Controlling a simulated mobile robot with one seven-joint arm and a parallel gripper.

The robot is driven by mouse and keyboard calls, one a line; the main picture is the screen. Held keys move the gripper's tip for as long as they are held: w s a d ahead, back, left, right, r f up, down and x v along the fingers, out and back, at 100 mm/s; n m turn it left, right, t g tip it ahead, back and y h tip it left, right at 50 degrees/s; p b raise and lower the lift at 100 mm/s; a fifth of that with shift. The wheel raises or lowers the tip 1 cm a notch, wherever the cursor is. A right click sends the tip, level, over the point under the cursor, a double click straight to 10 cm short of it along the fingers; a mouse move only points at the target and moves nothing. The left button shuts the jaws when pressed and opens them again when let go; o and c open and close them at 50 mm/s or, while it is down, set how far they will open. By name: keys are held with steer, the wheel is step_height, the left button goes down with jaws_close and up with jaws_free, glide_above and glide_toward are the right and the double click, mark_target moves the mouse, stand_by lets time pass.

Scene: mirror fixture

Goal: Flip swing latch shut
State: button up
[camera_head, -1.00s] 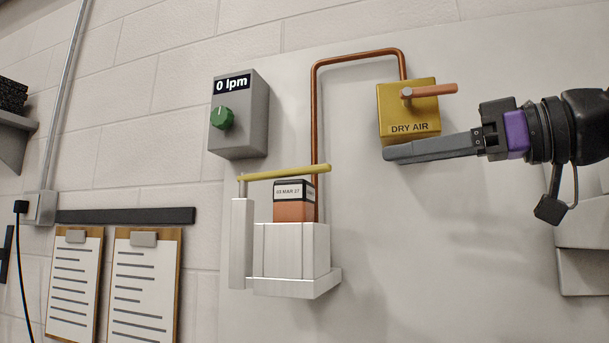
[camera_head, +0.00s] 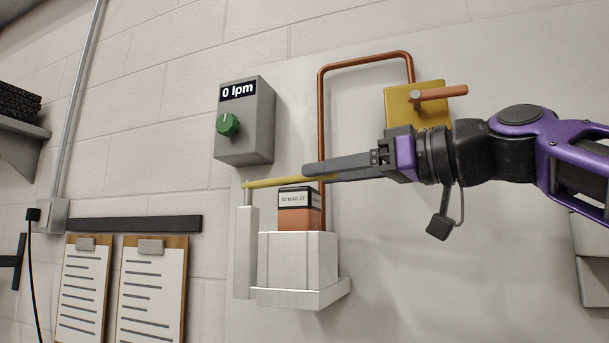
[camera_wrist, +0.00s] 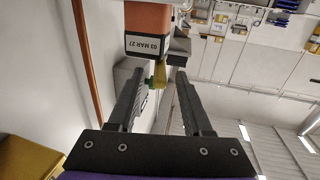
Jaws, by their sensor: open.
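The swing latch is a yellow bar (camera_head: 275,182) on a thin post at the left of a white holder (camera_head: 298,262). It lies nearly level over an orange and black block (camera_head: 300,222) labelled 03 MAR 27. My gripper (camera_head: 308,171) reaches in from the right, with its fingertips at the bar's right end. In the wrist view, my open gripper (camera_wrist: 161,75) has its two fingers apart, and the yellow bar (camera_wrist: 160,77) shows between the tips. The block (camera_wrist: 148,30) is just beyond them. I cannot tell whether a finger touches the bar.
A grey box (camera_head: 245,125) with a green knob reads 0 lpm above the latch. A copper pipe (camera_head: 322,110) runs behind to a yellow valve plate (camera_head: 400,97) with an orange handle, close above my arm. Clipboards (camera_head: 150,290) hang at lower left.

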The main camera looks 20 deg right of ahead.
mark_target(285, 181)
steer(key=shift+x, duration=2.25)
steer(key=shift+c, duration=0.2)
jaws_close()
